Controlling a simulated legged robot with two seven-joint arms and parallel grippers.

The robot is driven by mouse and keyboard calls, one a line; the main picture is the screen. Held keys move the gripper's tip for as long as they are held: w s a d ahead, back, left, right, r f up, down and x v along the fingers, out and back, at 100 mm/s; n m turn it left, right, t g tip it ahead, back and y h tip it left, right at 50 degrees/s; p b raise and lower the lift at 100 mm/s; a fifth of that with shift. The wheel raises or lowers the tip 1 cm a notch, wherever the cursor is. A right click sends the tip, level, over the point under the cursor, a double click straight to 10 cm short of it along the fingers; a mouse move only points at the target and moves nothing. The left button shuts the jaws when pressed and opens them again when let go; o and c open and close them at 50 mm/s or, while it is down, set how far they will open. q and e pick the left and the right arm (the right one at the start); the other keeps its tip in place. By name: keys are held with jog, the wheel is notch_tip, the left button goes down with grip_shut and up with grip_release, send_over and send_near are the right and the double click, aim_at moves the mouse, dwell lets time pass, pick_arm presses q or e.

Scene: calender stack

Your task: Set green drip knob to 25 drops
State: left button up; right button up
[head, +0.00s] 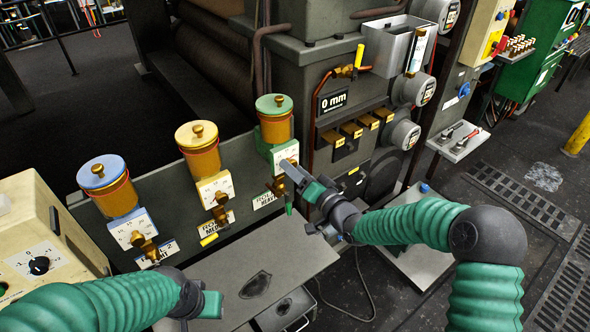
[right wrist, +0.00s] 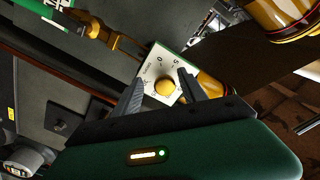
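The green-lidded oiler (head: 275,118) is the rightmost of three in the head view. Its white dial plate (head: 285,152) sits below it, and my right gripper (head: 287,172) is in front of the plate, partly hiding the brass parts there. In the right wrist view, a round brass knob (right wrist: 166,88) sits on a white dial plate (right wrist: 153,70) with partly readable numbers. My right gripper's fingers (right wrist: 160,95) are apart, one on each side of the knob; contact cannot be told. My left gripper (head: 210,305) is low at the front, its fingers not clear.
The yellow-lidded oiler (head: 198,150) and blue-lidded oiler (head: 108,185) stand to the left with similar dials. A grey shelf (head: 300,255) lies below them. A copper pipe (head: 315,115) and a "0 mm" display (head: 333,101) are right of the green oiler. A beige box (head: 40,240) stands at far left.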

jog(key=shift+r, duration=0.2)
jog(key=v, duration=1.7)
jog(key=shift+f, duration=0.3)
jog(key=shift+w, duration=0.1)
